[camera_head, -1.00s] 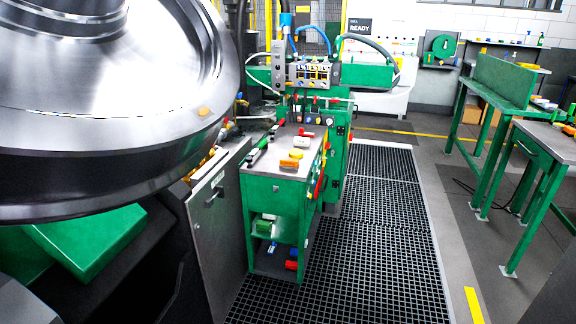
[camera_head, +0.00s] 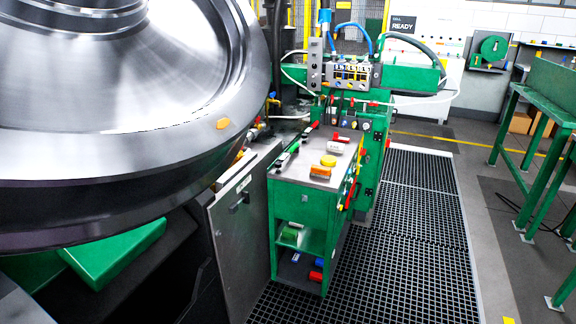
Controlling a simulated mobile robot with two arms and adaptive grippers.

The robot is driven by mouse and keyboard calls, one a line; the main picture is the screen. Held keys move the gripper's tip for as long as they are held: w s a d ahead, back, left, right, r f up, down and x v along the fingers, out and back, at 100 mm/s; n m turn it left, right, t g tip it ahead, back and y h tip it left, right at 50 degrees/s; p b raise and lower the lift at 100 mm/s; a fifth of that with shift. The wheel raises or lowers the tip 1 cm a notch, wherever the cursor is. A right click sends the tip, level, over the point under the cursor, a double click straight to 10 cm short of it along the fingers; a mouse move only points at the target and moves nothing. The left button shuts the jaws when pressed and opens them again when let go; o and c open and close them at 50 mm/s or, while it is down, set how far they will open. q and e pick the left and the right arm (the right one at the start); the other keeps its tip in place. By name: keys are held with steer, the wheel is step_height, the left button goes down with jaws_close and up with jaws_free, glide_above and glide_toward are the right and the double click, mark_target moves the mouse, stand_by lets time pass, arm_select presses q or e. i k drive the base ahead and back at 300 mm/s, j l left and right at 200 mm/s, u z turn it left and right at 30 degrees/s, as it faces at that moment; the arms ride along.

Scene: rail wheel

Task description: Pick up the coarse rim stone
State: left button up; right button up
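The green tool cart (camera_head: 296,205) stands right of the large steel wheel, with small items on its grey top. These are an orange block with a pale edge (camera_head: 320,172), a yellow rounded piece (camera_head: 328,160), a white-and-red piece (camera_head: 337,147) and a dark green-and-white piece (camera_head: 285,158). I cannot tell which of them is the coarse rim stone. Neither of my grippers is in view.
A grey cabinet panel (camera_head: 240,225) stands left of the cart. Black floor grating (camera_head: 400,250) to the right is clear. A green bench (camera_head: 545,90) stands far right.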

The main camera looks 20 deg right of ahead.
mark_target(322, 172)
steer(key=i+l+u, duration=0.1)
steer(key=i+l, duration=0.15)
steer(key=i+l+u, duration=0.1)
steer(key=i+l, duration=0.15)
steer(key=l, duration=0.15)
steer(key=i+l+u, duration=0.1)
steer(key=l, duration=0.3)
steer(key=i+l+u, duration=0.1)
steer(key=i+l, duration=0.25)
steer(key=i+l+u, duration=0.15)
steer(key=l, duration=0.25)
